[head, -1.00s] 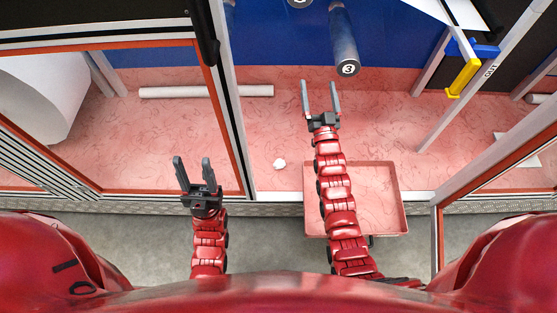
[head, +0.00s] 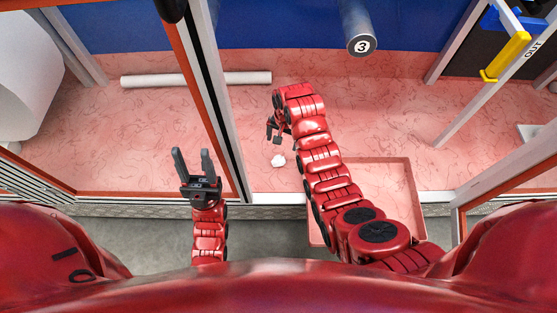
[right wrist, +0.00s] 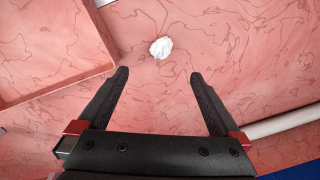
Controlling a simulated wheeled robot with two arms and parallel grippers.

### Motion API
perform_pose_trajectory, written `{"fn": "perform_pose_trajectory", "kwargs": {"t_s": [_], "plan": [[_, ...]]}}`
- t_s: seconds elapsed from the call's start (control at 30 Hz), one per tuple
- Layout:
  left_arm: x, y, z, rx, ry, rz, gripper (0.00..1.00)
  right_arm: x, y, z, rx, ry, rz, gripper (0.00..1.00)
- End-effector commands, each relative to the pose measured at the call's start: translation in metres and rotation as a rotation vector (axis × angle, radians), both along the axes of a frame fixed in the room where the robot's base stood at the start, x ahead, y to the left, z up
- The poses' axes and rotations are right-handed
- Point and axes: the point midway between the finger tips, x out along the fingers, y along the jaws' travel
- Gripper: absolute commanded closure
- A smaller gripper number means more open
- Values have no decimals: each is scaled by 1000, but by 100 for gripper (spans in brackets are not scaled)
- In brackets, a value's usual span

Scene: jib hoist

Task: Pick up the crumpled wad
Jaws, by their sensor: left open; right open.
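The crumpled wad (head: 278,161) is small and white and lies on the pink marbled floor of the bay. In the right wrist view the wad (right wrist: 161,47) lies beyond the fingertips, roughly centred between them and apart from both. My right gripper (right wrist: 158,75) is open and empty. In the head view my right gripper (head: 275,134) is bent back over the floor just beyond the wad, partly hidden by its own arm. My left gripper (head: 190,153) is open and empty, to the left of the wad on the near side of the frame post.
A pink tray (head: 414,190) stands to the right, partly under my right arm. A white roll (head: 195,79) lies along the back. A grey cylinder marked 3 (head: 357,25) hangs above. Metal posts (head: 222,105) flank the opening. The floor around the wad is clear.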

Motion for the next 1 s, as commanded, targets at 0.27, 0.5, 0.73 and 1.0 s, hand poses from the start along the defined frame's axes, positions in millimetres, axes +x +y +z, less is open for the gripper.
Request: {"fn": "perform_pose_trajectory", "kwargs": {"t_s": [0.27, 0.5, 0.73, 1.0], "plan": [[0, 0, -16, 0, 0, 0, 50, 1, 5, -65, -1, 3, 1, 0], [0, 0, -24, 0, 0, 0, 50, 3, 7, -98, 0, -2, 2, 0], [0, 0, -27, 0, 0, 0, 50, 4, 7, -108, 0, -1, 1, 0], [0, 0, -45, 0, 0, 0, 50, 8, 11, -138, -1, -2, 0, 0]]}}
